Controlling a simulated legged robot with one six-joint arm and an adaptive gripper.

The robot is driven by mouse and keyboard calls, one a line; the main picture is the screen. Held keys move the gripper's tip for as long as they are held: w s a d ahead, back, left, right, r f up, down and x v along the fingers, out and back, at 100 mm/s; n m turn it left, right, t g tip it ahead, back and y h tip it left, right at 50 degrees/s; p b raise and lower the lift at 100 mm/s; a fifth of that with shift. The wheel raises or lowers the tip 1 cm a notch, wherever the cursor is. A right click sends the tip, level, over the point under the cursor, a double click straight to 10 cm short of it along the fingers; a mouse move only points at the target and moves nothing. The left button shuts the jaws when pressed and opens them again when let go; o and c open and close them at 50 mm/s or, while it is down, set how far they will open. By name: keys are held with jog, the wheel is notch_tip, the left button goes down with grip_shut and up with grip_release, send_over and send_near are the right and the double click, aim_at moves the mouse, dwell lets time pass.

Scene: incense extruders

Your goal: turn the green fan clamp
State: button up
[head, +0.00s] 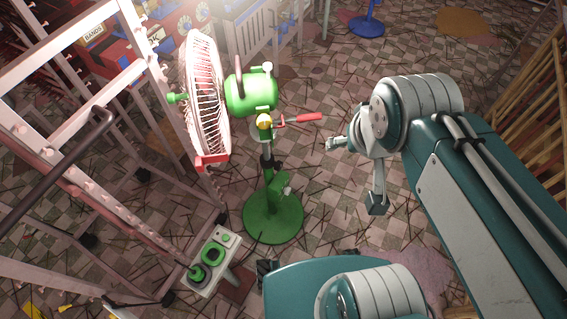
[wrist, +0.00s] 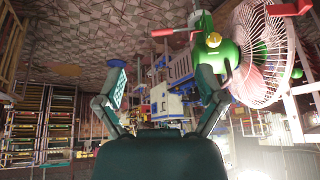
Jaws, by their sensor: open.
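The green fan has a green motor housing (head: 251,92), a white cage (head: 207,95) and a round green base (head: 273,217). Below the housing is a yellow knob (head: 265,121), with a red lever (head: 302,118) pointing right from the neck, seemingly the clamp handle. The wrist view shows the lever (wrist: 170,32), knob (wrist: 213,40) and housing (wrist: 226,58) at upper right. My gripper (head: 354,174) is open and empty, right of and slightly below the lever, apart from it. In the wrist view its fingers (wrist: 162,82) are spread wide; the right one overlaps the housing.
A pale metal frame (head: 130,125) stands close left of the fan. A small box with green rings (head: 214,262) sits on the floor near the base. A blue stand base (head: 365,27) and wooden slats (head: 535,105) are farther off.

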aim_at(281, 167)
jog(key=w+a+f+m+g+y, duration=0.3)
jog(key=w+f+m+y, duration=0.3)
jog(key=w+f, duration=0.45)
jog(key=w+a+f+m+g+y, duration=0.3)
jog(key=w+f+m+y, duration=0.3)
jog(key=w+f, duration=0.45)
jog(key=w+d+f+m+t+y, duration=0.15)
jog(key=f+m+t, duration=0.5)
jog(key=f, duration=0.95)
jog(key=d+f+m+t+y, duration=0.1)
jog(key=d+f+m+t, duration=0.25)
jog(key=f+m, duration=1)
jog(key=w+a+f+n, duration=0.1)
jog(key=w+a, duration=0.1)
jog(key=a, duration=0.1)
jog(key=w+a+f+n, duration=0.1)
jog(key=w+a, duration=0.1)
jog(key=a, duration=0.1)
jog(key=w+a+f+n, duration=0.1)
jog(key=w+a, duration=0.1)
jog(key=a, duration=0.1)
jog(key=shift+w+a+n+t, duration=0.1)
jog(key=shift+w+n+t, duration=0.05)
jog(key=shift+n+t, duration=0.25)
jog(key=c, duration=1.2)
